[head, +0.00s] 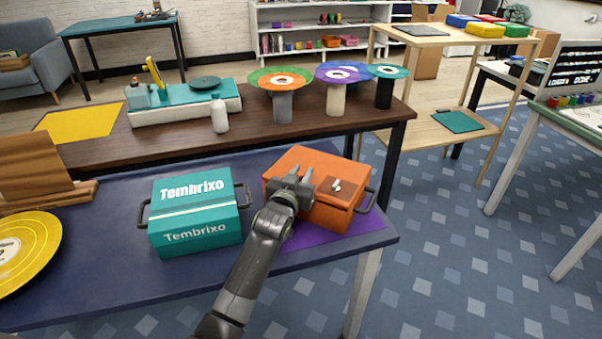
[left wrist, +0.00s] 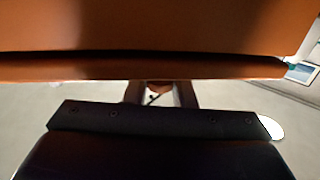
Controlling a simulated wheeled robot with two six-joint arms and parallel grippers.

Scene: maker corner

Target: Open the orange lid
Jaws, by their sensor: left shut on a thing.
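The orange box stands on a purple mat on the blue table, with its orange lid (head: 325,163) on top. The lid looks closed or nearly so. A brown patch with a small white mark (head: 337,186) is on the box. My left gripper (head: 296,177) is at the near left side of the box, shut on the lid's edge. In the left wrist view the orange lid (left wrist: 150,25) fills the top, and my left gripper's fingers (left wrist: 160,92) reach under its lower edge, where their contact is hidden. My right gripper is not in view.
A teal Tembrixo box (head: 195,212) stands close left of the orange box. A yellow disc (head: 25,250) lies at the table's left end. Behind, a brown table (head: 165,150) holds several disc stands. The purple mat (head: 310,238) shows in front of the orange box.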

